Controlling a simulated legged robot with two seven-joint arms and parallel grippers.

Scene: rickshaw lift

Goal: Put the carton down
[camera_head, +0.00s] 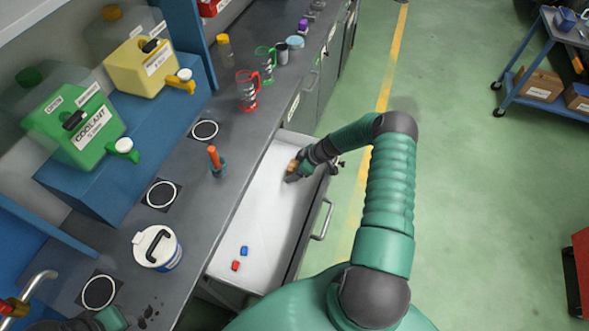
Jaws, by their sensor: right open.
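My right gripper (292,174) is open, low inside an open drawer with a white bottom (262,215). A small tan piece (292,165) shows at its fingers; it may be the carton, but it is too small and partly covered to be sure. I cannot tell whether it touches the drawer bottom. Small red (236,266) and blue (244,251) blocks lie at the drawer's near end. Only a bit of my left arm shows at the bottom left edge; its fingers are not visible.
The grey counter (200,210) holds a white tub (157,248), an orange-handled tool (215,160) in a holder, and red (247,90) and green (266,62) measuring jugs. Green (75,125) and yellow (140,67) jugs stand on a blue shelf. A blue cart (545,60) carries brown boxes (540,85).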

